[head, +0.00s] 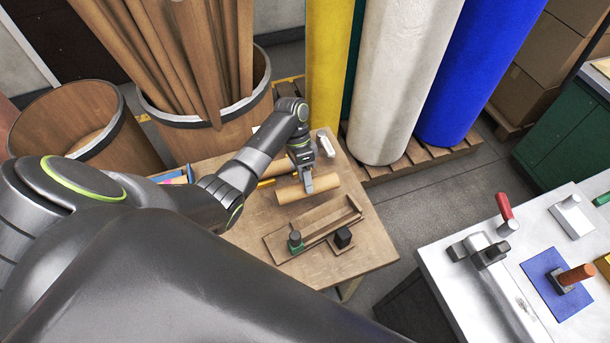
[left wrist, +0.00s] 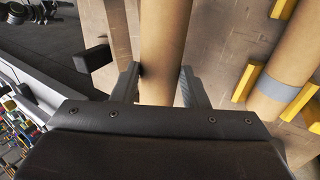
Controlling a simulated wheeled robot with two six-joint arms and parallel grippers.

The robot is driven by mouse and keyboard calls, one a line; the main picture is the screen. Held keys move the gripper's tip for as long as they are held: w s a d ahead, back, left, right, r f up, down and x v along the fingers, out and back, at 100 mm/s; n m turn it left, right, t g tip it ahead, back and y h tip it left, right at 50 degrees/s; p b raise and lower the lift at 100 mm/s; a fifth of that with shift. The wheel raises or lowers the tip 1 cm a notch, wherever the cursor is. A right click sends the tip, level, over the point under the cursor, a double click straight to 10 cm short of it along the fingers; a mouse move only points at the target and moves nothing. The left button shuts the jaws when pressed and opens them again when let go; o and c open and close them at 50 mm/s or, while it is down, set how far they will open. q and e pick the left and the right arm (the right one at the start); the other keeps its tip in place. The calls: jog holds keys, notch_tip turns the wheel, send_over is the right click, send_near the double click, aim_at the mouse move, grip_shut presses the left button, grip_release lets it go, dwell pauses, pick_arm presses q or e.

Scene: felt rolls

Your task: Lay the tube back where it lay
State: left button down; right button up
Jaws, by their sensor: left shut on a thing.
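A plain tan cardboard tube (head: 322,187) is between the fingers of my left gripper (head: 308,184), over the small wooden table. My left gripper is shut on it, and the fingers straddle the tube in the left wrist view (left wrist: 163,88). I cannot tell whether the tube touches the tabletop. A second tan tube (left wrist: 290,62) with a grey band lies beside it among yellow blocks (left wrist: 246,82). In the head view that tube (head: 270,167) is partly hidden by my arm. My right gripper does not show.
A wooden tray (head: 310,229) with a green-based knob (head: 295,241) and a black block (head: 342,237) sits on the table (head: 373,250) in front of the tube. Tall felt rolls (head: 398,80) and a barrel (head: 225,135) stand behind. A pale workbench (head: 440,265) is at right.

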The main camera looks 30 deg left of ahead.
pick_arm(q)
notch_tip(320, 180, down, 4)
jog(key=shift+r+b, duration=0.1)
jog(key=shift+b, duration=0.95)
jog(key=shift+f, duration=0.55)
jog(key=shift+f+b, duration=0.5)
jog(key=shift+f, duration=0.1)
jog(key=c, duration=0.7)
grip_release()
jog(key=shift+c, duration=0.2)
